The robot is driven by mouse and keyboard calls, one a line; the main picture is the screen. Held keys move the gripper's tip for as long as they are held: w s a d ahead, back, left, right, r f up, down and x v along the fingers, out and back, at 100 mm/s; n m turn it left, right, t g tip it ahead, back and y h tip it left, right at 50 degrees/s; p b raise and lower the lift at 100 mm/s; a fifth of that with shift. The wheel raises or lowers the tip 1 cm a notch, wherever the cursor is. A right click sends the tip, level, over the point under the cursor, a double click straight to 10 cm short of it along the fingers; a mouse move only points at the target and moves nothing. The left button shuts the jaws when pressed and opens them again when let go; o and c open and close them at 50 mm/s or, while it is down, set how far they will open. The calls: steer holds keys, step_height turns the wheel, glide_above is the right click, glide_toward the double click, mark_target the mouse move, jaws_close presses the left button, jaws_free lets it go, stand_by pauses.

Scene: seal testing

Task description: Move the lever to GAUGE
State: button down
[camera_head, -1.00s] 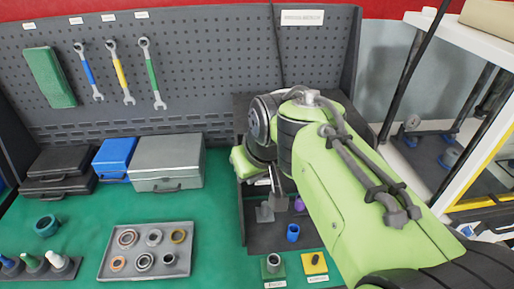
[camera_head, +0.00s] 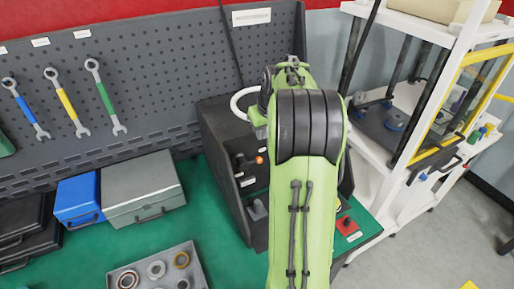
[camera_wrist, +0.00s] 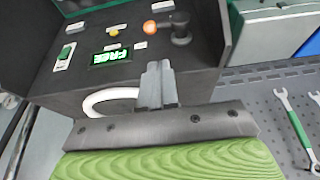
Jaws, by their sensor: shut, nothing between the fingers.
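The lever is a black rotary handle with an orange tip (camera_wrist: 150,27) on the dark machine panel in the wrist view. Its black hub (camera_wrist: 180,30) is right of the tip. It also shows in the head view (camera_head: 259,160), left of my arm. A green-lit display (camera_wrist: 110,58) on the panel appears to read FREE. My gripper (camera_wrist: 160,70) is shut and empty, its fingertips just below the lever in the wrist picture, with no clear contact. The label marking GAUGE is too small to read.
A white ring (camera_wrist: 108,100) is close beside my fingers. The panel also has a green switch (camera_wrist: 66,52) and a yellow button (camera_wrist: 113,32). A grey case (camera_head: 140,190) stands left of the machine, and a white shelf rack (camera_head: 380,180) stands right.

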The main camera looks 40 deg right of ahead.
steer(key=x, duration=1.3)
steer(key=shift+s+f, duration=0.2)
steer(key=shift+f, duration=0.1)
steer(key=shift+a, duration=0.15)
